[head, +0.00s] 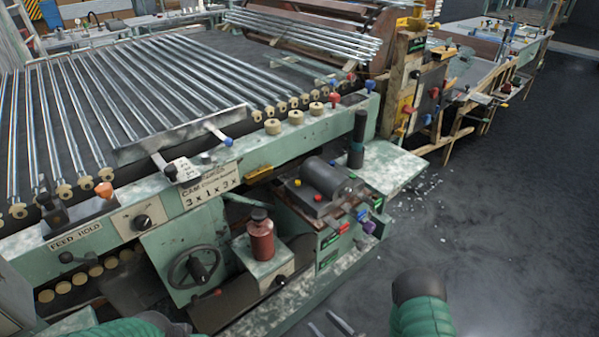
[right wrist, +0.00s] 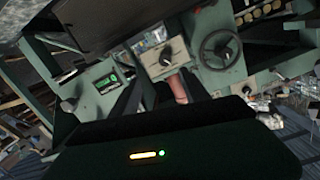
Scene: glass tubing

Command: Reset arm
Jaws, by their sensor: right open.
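My right gripper (head: 322,320) shows at the bottom edge of the head view as two thin grey fingers, spread apart with nothing seen between them. It is in front of the green machine (head: 345,130), over the dark floor. My right arm's green sleeve is at the lower right. In the right wrist view the dark gripper body fills the bottom, and a reddish cylinder (right wrist: 178,88) shows beyond it; its distance is unclear. My left arm's green sleeve enters at the lower left of the head view, but its gripper is not seen.
The machine carries rows of glass tubes (head: 105,100), a handwheel (head: 193,266), a red bottle (head: 261,236) and a motor block (head: 325,182). A pale green shelf (head: 390,165) juts out at right. Open dark floor (head: 500,230) lies to the right.

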